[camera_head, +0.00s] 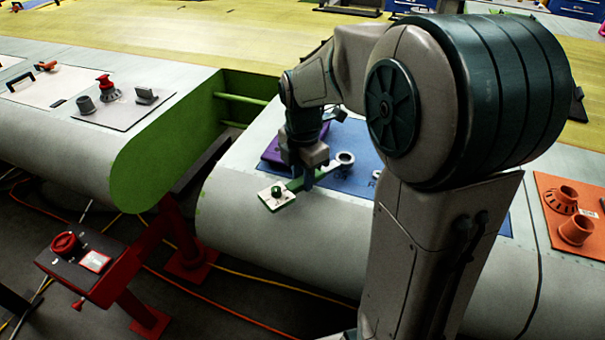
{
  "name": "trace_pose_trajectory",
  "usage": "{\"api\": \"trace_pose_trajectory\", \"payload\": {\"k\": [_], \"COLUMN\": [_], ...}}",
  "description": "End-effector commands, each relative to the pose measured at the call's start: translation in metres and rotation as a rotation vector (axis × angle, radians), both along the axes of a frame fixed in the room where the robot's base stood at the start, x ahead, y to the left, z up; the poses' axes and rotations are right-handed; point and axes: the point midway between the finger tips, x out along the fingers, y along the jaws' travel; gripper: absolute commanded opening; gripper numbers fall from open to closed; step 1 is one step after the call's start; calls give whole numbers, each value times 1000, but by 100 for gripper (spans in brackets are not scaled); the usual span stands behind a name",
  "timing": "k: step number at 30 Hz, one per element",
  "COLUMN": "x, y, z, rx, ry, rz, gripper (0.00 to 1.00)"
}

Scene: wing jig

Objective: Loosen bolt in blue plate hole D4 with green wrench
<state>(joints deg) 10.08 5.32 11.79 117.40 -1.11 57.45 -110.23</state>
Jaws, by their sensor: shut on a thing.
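My gripper (309,178) points down over the near edge of the wing panel and is shut on the green wrench (300,184). The wrench's grey ring end (345,158) reaches right, over the blue plate (352,187). I cannot tell whether the ring is around a bolt or only above the plate. The blue plate lies on the wing, partly hidden by my arm. Its hole labels and the bolt in D4 cannot be made out. A small grey round part (376,175) shows on the plate beside my arm.
An orange plate (555,205) with fittings is at right. A red stand (85,265) is at lower left, near floor cables.

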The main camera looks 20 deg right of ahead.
Motion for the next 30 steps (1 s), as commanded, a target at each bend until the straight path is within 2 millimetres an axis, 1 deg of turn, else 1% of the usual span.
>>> {"api": "trace_pose_trajectory", "payload": {"k": [7, 18, 30], "x": [0, 0, -2], "y": [0, 0, -1], "z": [-2, -15, -15], "rx": [0, 0, 0], "ry": [-1, 0, -1], "rz": [0, 0, 13], "gripper": [0, 0, 0]}}
